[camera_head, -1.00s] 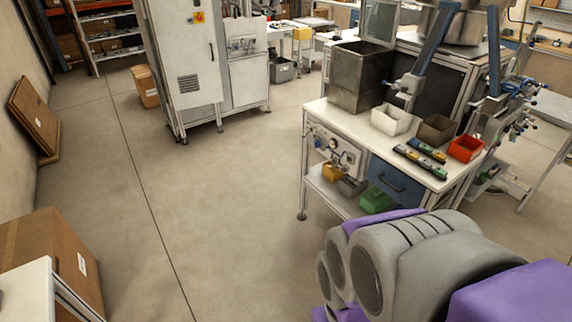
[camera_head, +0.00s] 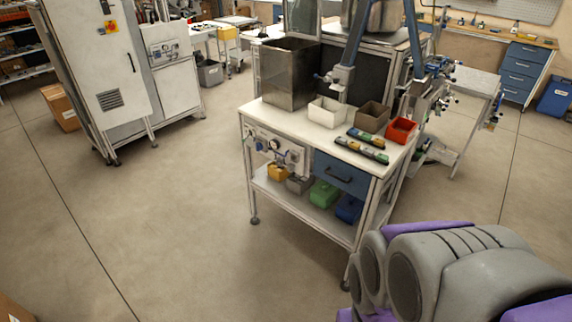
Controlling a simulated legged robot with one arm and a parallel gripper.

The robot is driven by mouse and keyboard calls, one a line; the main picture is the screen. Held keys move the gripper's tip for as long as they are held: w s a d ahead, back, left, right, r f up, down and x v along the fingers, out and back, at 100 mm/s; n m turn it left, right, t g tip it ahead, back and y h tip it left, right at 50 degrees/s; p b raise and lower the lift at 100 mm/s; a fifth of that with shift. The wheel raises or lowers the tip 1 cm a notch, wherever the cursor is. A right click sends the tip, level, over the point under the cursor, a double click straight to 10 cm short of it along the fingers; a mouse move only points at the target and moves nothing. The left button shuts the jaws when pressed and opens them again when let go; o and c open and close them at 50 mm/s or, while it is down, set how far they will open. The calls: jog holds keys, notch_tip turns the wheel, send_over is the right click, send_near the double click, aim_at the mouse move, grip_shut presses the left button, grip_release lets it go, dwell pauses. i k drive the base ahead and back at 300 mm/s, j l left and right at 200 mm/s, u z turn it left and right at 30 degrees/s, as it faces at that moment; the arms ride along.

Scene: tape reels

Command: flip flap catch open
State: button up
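No flap or catch can be clearly made out at this distance. A white workbench (camera_head: 286,117) stands ahead in the middle. A pale panel with a gauge and knobs (camera_head: 279,150) is on its front left, and a blue drawer (camera_head: 341,174) with a dark handle is beside that panel. A grey and purple part of my arm (camera_head: 470,270) fills the lower right corner. My gripper is not in view.
On the bench stand a metal bin (camera_head: 290,75), a white box (camera_head: 327,112), a brown box (camera_head: 371,117) and a red box (camera_head: 401,130). A tall cabinet (camera_head: 90,60) stands at the left. The floor (camera_head: 170,210) between is clear.

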aim_at(327, 79)
jog(key=i+j+z, duration=0.3)
jog(key=j, duration=0.3)
jog(key=i+j+z, duration=0.25)
jog(key=i+j, duration=0.15)
jog(key=j, duration=0.3)
jog(key=i+j+z, duration=0.15)
jog(key=j, duration=0.2)
jog(key=i+j+z, duration=0.15)
jog(key=j, duration=0.2)
jog(key=j+z, duration=0.15)
jog(key=j, duration=0.25)
